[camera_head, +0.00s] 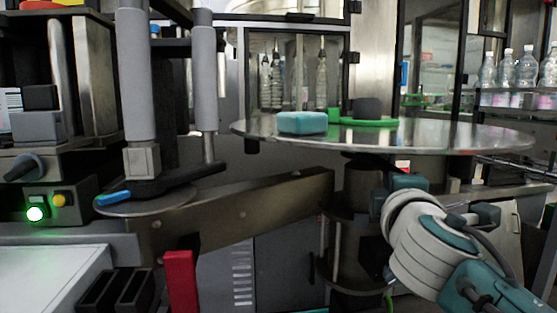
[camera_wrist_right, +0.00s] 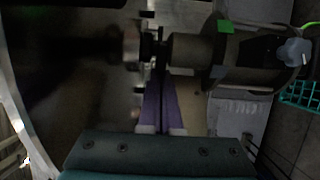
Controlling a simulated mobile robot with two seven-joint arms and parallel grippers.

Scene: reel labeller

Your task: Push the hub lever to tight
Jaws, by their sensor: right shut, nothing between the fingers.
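A large metal disc (camera_head: 440,133) carries a green piece with a dark grey block (camera_head: 367,108) at its middle. A black lever with a blue end (camera_head: 113,198) lies across a small round plate at the left. I cannot tell for sure which part is the hub lever. My right arm reaches in from the lower right, and its hand is below the large disc, near the dark post; the fingers are hidden in the head view. In the right wrist view my right gripper (camera_wrist_right: 162,75) is shut and empty, its purple fingers pointing at dark machine parts. My left gripper is out of view.
A teal block (camera_head: 302,122) sits on the large disc. A brown metal beam (camera_head: 240,209) runs below it from the small plate to the dark post. A red upright piece (camera_head: 181,282) stands at the front. Bottles (camera_head: 526,68) stand at the back right.

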